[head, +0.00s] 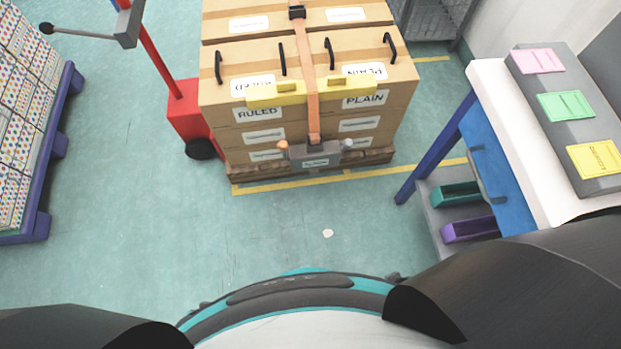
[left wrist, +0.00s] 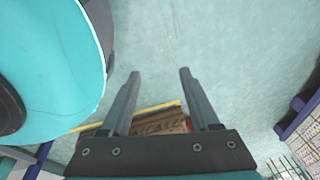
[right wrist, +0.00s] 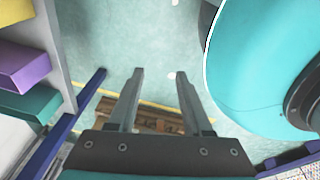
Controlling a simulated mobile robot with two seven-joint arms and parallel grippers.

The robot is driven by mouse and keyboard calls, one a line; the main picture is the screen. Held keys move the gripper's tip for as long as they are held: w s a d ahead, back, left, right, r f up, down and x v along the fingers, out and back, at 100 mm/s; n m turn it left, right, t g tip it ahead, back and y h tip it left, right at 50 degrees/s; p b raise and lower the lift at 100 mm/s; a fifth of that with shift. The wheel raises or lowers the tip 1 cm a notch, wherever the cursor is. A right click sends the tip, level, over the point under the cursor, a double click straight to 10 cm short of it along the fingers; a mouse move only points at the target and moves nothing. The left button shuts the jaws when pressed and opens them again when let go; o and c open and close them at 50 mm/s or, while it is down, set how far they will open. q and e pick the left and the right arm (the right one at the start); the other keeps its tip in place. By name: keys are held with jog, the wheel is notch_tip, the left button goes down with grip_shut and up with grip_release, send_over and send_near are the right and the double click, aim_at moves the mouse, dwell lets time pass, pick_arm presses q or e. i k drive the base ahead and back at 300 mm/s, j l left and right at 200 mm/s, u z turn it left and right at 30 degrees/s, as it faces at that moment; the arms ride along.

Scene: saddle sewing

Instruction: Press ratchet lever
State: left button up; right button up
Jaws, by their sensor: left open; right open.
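A grey ratchet unit (head: 315,157) with a small label sits low on the front of a strapped stack of cartons (head: 235,70). An orange-tipped knob shows at its left and a grey one at its right. An orange strap (head: 311,110) runs down to it over a yellow edge piece (head: 262,93). Which part is the lever is too small to tell. My left gripper (left wrist: 159,73) is open and empty in the left wrist view. My right gripper (right wrist: 160,72) is open and empty in the right wrist view. Neither gripper shows in the head view; both are apart from the stack.
A red pallet jack (head: 190,108) stands left of the stack. A blue-legged workbench (head: 490,90) with coloured pads and bins is at right. A pallet of dotted boxes (head: 25,110) is at far left. The green floor (head: 290,225) before the stack is largely clear.

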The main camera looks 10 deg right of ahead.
aim_at(282, 146)
jog(key=k+l, duration=0.25)
jog(key=k, duration=0.15)
jog(key=k+l, duration=0.3)
jog(key=j+z, duration=0.1)
jog(key=z, duration=0.5)
jog(key=i+j+z, duration=0.2)
jog(key=j+z, duration=0.2)
jog(key=j, duration=0.3)
jog(key=i+j+z, duration=0.1)
jog(key=j+z, duration=0.25)
jog(key=j, duration=0.4)
jog(key=j+z, duration=0.4)
jog(key=j, duration=1)
